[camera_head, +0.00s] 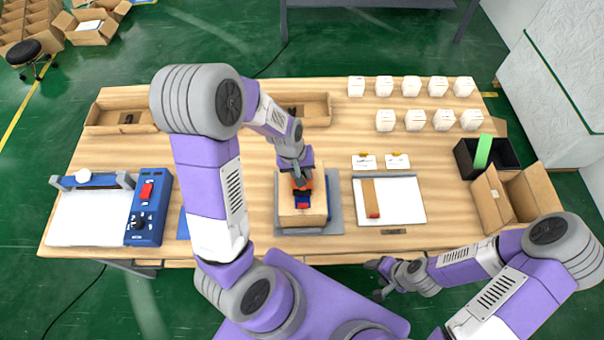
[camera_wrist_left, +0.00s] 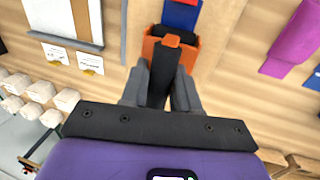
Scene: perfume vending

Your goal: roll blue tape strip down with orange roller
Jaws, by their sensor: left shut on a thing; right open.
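The orange roller (camera_head: 304,183) is held by my left gripper (camera_head: 300,179) over the top of a cardboard box (camera_head: 290,217). In the left wrist view the gripper's fingers (camera_wrist_left: 160,88) close on the dark handle of the orange roller (camera_wrist_left: 190,55). The blue tape strip (camera_head: 302,202) lies on the box top, with a red part on it; it also shows just beyond the roller in the left wrist view (camera_wrist_left: 180,16). The roller covers part of the strip, and contact is hard to tell. My right gripper (camera_head: 373,280) is open and empty before the table's front edge.
The box stands on a grey plate (camera_head: 335,217). A white board (camera_head: 400,198) with a brown strip lies to its right. Several white boxes (camera_head: 411,87) stand at the back right. A blue device (camera_head: 149,210) is at the left, and an open carton (camera_head: 493,200) at the right.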

